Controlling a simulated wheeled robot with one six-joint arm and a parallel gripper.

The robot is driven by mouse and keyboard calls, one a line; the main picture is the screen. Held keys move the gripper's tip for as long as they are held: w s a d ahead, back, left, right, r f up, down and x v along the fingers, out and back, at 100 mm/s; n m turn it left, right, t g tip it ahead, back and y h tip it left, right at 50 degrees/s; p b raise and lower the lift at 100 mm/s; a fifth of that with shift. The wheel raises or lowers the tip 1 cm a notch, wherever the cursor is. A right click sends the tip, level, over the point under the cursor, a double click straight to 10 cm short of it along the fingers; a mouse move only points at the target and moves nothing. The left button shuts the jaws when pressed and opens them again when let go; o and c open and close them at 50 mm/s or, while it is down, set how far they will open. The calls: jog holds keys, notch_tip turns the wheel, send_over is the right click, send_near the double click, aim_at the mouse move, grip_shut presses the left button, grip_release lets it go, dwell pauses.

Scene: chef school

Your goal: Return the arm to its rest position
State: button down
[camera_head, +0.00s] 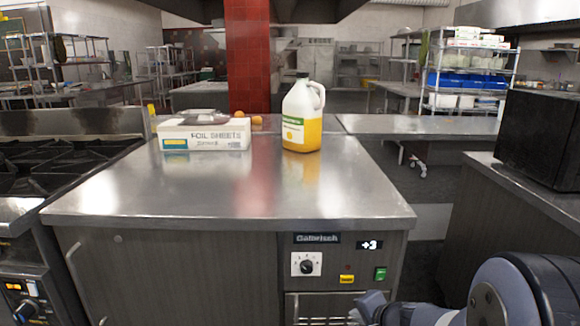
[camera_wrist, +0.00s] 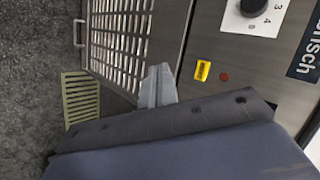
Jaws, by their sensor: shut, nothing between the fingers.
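My gripper (camera_head: 370,308) shows at the bottom right of the head view, low in front of the steel counter unit's front panel. My arm reaches in from the lower right corner. In the wrist view the grey fingers of my gripper (camera_wrist: 157,87) are together, with nothing between them. The vented panel (camera_wrist: 122,40) and the control panel with its knob (camera_wrist: 258,8) lie beyond the fingers.
The steel counter (camera_head: 230,190) holds a foil sheets box (camera_head: 205,135), a jug with yellow contents (camera_head: 302,115) and orange round items. A stove (camera_head: 60,165) stands at left. A black appliance (camera_head: 540,140) stands on a right counter. Floor shows between the counters.

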jog(key=w, duration=0.1)
jog(key=w+p, duration=0.1)
jog(key=w, duration=0.1)
jog(key=w+p, duration=0.1)
jog(key=w, duration=0.1)
jog(key=shift+w+r, duration=0.2)
jog(key=shift+r, duration=0.1)
dwell(0.4)
jog(key=shift+w+p, duration=0.1)
jog(key=shift+p, duration=0.6)
